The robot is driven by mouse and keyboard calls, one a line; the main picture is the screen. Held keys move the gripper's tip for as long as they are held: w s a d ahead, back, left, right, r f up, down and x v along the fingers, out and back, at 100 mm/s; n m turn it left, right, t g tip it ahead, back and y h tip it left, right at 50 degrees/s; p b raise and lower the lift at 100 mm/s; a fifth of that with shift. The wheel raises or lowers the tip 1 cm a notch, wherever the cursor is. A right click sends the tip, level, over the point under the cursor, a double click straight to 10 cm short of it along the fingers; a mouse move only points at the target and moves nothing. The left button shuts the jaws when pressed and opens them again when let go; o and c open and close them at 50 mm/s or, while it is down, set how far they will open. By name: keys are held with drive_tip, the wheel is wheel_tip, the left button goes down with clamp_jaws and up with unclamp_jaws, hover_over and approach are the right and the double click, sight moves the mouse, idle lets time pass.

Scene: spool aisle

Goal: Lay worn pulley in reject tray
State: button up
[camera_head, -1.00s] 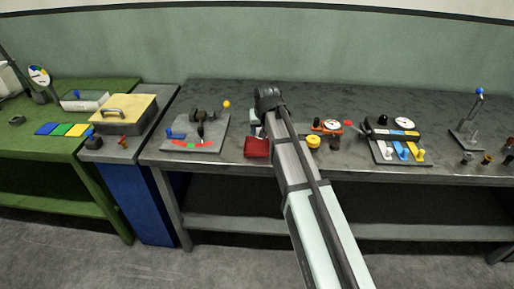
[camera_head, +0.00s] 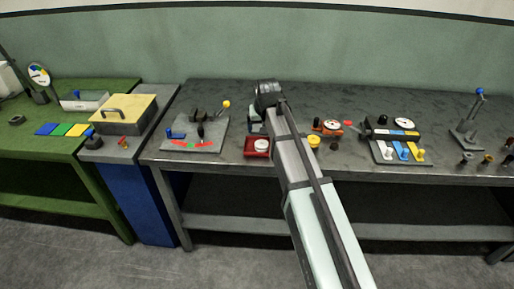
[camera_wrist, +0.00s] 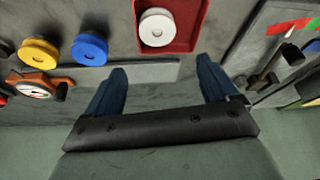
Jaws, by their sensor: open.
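A white round pulley (camera_wrist: 157,28) lies inside the red tray (camera_wrist: 194,42) in the wrist view. In the head view the white pulley (camera_head: 262,144) also shows in the red tray (camera_head: 250,153), just left of my forearm. No marking shows whether this pulley is worn. My gripper (camera_wrist: 160,64) is open and empty, its two dark blue fingers spread apart and clear of the pulley. In the head view my arm hides most of the gripper. A yellow pulley (camera_wrist: 38,52) and a blue pulley (camera_wrist: 90,48) stand left of the tray in the wrist view.
An orange device with a round dial (camera_wrist: 34,88) lies near the yellow pulley. A grey plate with a lever fixture (camera_head: 200,135) stands left of the tray. A board with coloured pegs (camera_head: 397,143) stands to the right. The bench's back strip is mostly clear.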

drive_tip(key=v, duration=1.1)
drive_tip(key=shift+r, duration=0.3)
